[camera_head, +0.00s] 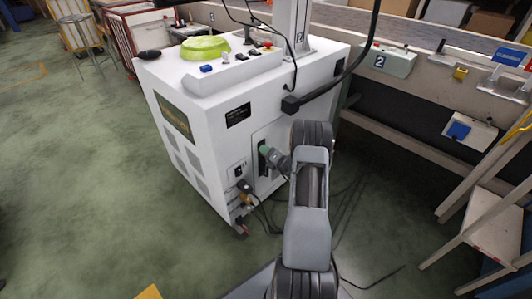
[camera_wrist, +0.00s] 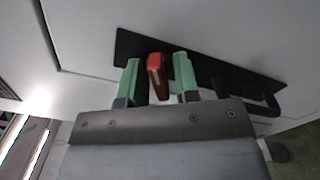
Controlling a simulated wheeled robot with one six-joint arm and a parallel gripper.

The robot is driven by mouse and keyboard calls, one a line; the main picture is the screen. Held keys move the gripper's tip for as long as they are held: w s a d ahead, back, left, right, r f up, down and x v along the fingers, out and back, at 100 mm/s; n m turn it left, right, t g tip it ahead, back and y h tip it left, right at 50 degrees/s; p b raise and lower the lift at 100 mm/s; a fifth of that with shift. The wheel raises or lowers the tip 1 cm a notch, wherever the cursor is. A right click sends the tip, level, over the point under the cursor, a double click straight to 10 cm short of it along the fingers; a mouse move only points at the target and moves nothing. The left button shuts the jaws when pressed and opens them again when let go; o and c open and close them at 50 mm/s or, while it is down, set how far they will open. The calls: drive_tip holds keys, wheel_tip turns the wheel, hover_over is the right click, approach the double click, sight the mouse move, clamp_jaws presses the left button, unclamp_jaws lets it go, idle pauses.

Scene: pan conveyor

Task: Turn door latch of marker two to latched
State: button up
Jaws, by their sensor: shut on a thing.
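The door latch is a red handle (camera_wrist: 157,75) on a black plate (camera_wrist: 215,75), set in the white cabinet door in the wrist view. My gripper (camera_wrist: 158,68) has its two green fingers on either side of the red handle and is shut on it. The handle points towards my palm, tilted slightly. In the head view, my gripper (camera_head: 265,150) is at the black plate on the side of the white cabinet (camera_head: 190,120). The latch itself is hidden there by my gripper. A marker with a 2 (camera_head: 299,37) is on the column above the cabinet.
Cables and connectors (camera_head: 244,187) hang low on the cabinet, near my arm. A black handle (camera_wrist: 262,105) sits at the plate's right end. A grey box with another 2 marker (camera_head: 379,60) is on the conveyor rail. Green floor (camera_head: 90,180) is open at left.

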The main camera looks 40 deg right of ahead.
drive_tip(key=n+b, duration=0.2)
drive_tip(key=n, duration=0.4)
drive_tip(key=shift+f+n, duration=0.1)
drive_tip(key=shift+n, duration=0.2)
drive_tip(key=n+b, duration=0.2)
drive_tip(key=n, duration=0.3)
drive_tip(key=shift+n, duration=0.3)
drive_tip(key=o, duration=0.6)
drive_tip(key=shift+s, duration=0.15)
drive_tip(key=s+d+p, duration=0.2)
drive_tip(key=s+p, duration=0.2)
drive_tip(key=s, duration=0.9)
drive_tip(key=shift+s+d, duration=0.2)
drive_tip(key=shift+d, duration=0.05)
